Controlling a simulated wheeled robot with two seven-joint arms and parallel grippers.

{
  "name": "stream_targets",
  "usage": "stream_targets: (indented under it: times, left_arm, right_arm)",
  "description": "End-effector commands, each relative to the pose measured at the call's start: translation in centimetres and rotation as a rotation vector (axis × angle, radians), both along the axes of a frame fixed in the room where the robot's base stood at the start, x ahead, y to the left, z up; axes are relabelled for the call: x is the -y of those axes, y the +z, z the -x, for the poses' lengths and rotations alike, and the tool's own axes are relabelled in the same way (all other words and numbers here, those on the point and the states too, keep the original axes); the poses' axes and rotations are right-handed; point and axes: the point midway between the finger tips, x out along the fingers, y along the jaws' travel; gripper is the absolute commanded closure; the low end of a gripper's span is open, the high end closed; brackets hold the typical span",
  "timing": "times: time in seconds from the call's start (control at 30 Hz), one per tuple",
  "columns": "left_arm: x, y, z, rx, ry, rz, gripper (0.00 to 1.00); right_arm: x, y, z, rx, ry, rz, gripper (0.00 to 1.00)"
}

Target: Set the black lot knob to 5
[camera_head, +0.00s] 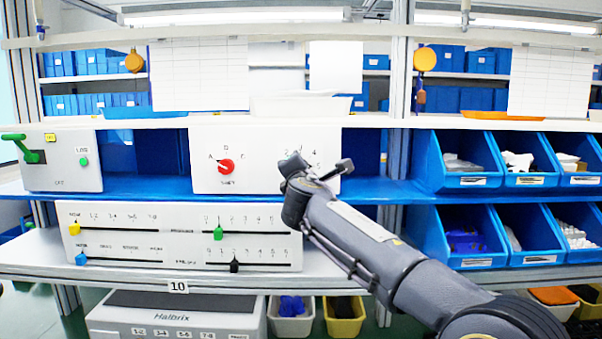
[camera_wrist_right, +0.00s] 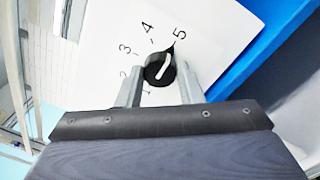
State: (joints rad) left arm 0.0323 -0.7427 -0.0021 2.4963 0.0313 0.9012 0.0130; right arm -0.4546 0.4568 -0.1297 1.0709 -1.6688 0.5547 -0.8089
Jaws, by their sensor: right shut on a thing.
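The black lot knob (camera_wrist_right: 160,68) sits on the right half of a white panel (camera_head: 255,178) on the blue shelf. In the right wrist view its white line and pointed tip aim up and slightly right, at the 5 of a dial running up to 5. My right gripper (camera_wrist_right: 160,78) has a finger on each side of the knob and is shut on it. In the head view my right gripper (camera_head: 318,172) and arm cover the knob. My left gripper is not in view.
A red knob (camera_head: 226,167) is on the same panel, to the left. A slider panel (camera_head: 180,236) is below. A box with a green lever (camera_head: 33,156) stands at far left. Blue bins (camera_head: 475,182) are at right, near my right arm.

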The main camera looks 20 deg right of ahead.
Motion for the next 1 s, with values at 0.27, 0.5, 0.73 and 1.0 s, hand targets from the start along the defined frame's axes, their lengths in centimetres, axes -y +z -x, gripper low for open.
stream_targets:
  times: [0.27,0.5,0.73,1.0]
  left_arm:
    - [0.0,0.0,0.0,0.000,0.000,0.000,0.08]
    - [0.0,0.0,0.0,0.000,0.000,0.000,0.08]
    - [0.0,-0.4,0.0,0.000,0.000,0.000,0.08]
    - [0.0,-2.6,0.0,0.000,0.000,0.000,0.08]
  right_arm:
    - [0.0,0.0,0.0,0.000,0.000,-0.002,0.59]
    - [0.0,0.0,0.0,0.000,0.000,-0.001,0.45]
    - [-0.2,-0.2,0.6,0.001,0.001,-0.001,0.45]
    - [-1.2,-0.5,4.9,0.001,0.003,-0.002,0.45]
